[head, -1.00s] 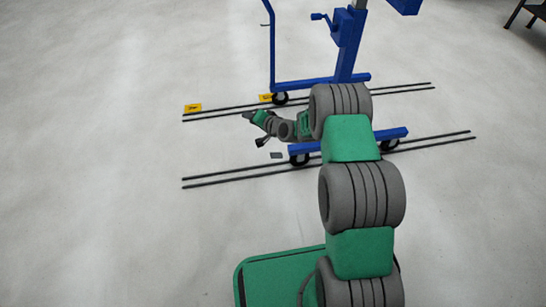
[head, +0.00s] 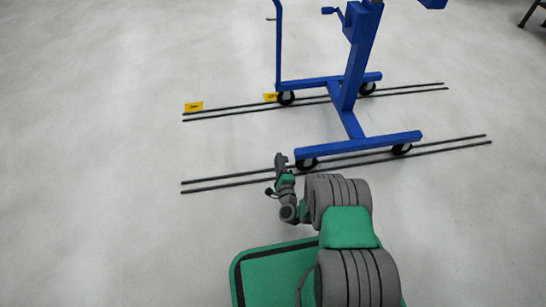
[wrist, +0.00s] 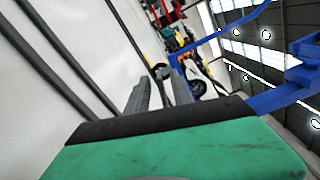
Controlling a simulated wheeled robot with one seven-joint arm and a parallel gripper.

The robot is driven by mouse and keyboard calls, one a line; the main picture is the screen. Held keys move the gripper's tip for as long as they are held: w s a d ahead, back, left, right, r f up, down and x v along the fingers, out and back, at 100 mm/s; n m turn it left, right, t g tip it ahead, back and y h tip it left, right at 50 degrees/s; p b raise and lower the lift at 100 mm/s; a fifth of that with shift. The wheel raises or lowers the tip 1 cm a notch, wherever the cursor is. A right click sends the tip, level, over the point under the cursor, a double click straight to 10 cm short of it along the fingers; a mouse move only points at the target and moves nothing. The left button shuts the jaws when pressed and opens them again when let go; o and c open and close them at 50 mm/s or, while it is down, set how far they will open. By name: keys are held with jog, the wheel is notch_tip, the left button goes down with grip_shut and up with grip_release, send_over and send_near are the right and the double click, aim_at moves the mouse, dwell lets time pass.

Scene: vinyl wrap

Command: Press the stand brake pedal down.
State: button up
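The blue wheeled stand (head: 345,100) stands on its casters over dark floor strips. Its near caster (head: 306,164) is at the left end of the near leg (head: 360,145). My gripper (head: 281,160) is low, just left of that caster. In the wrist view its two grey fingers (wrist: 160,85) point away with a gap between them, and I see nothing held. I cannot make out the brake pedal now; my gripper's end covers the spot beside the near caster. Whether they touch is not clear. In the wrist view blue stand parts (wrist: 285,95) are at the right.
Two pairs of dark strips (head: 225,185) run across the floor. Yellow markers (head: 194,107) lie at the far pair's left end and by the far-left caster. A thin blue upright (head: 278,45) rises at the stand's left.

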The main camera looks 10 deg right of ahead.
jog(key=shift+w+d, duration=0.25)
jog(key=shift+w, duration=0.25)
jog(key=shift+a, duration=0.25)
jog(key=shift+c, duration=0.7)
grip_shut()
